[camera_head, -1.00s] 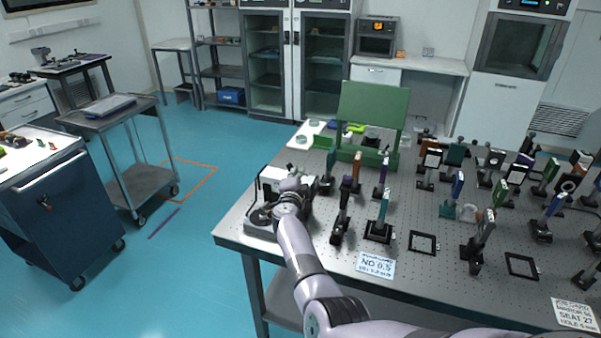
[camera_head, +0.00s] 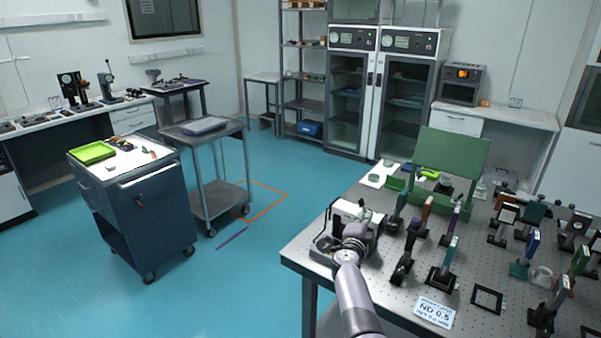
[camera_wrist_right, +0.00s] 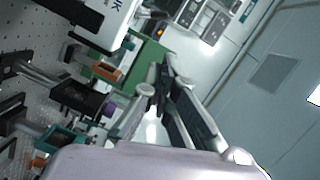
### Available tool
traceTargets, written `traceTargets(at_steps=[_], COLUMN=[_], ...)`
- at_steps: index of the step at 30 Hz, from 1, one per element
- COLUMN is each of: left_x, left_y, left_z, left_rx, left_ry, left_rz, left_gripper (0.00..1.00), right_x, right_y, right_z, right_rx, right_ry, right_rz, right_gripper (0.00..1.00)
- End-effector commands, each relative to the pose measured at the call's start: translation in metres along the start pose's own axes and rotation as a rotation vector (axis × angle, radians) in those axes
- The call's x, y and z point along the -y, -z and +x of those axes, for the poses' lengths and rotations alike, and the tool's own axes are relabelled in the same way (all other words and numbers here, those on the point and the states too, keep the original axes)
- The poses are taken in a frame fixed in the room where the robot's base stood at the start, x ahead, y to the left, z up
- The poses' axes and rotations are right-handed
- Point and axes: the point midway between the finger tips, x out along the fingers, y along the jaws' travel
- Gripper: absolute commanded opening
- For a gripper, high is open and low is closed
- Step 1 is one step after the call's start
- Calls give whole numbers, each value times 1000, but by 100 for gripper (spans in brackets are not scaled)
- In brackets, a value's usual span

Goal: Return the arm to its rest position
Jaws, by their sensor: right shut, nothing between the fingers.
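My right arm comes in from the bottom of the head view and reaches up over the near left corner of the optical table (camera_head: 328,255). My right gripper (camera_head: 360,230) is beside a white boxy device (camera_head: 352,212) there; my own wrist partly hides its fingers. In the right wrist view the fingers (camera_wrist_right: 160,88) are together, with nothing held between them. My left gripper is not in view.
Upright optic mounts (camera_head: 443,265) crowd the table right of my gripper, with a green panel (camera_head: 452,165) behind. A blue cabinet cart (camera_head: 150,215) and a grey trolley (camera_head: 215,205) stand to the left. The blue floor (camera_head: 240,285) between is open.

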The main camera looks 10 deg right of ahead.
Motion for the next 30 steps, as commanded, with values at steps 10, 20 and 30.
traceTargets(at_steps=[10,20,30], left_x=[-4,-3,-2], left_y=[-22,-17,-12], left_z=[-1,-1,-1], left_rx=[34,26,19], left_ry=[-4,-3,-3], left_rz=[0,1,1], left_gripper=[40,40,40], right_x=[-7,-102,-177], right_y=[-18,-46,26], right_z=[-58,-251,-408], right_rx=[313,922,1282], right_ry=[245,302,75], right_rz=[-340,-988,-1415], right_gripper=[0,0,0])
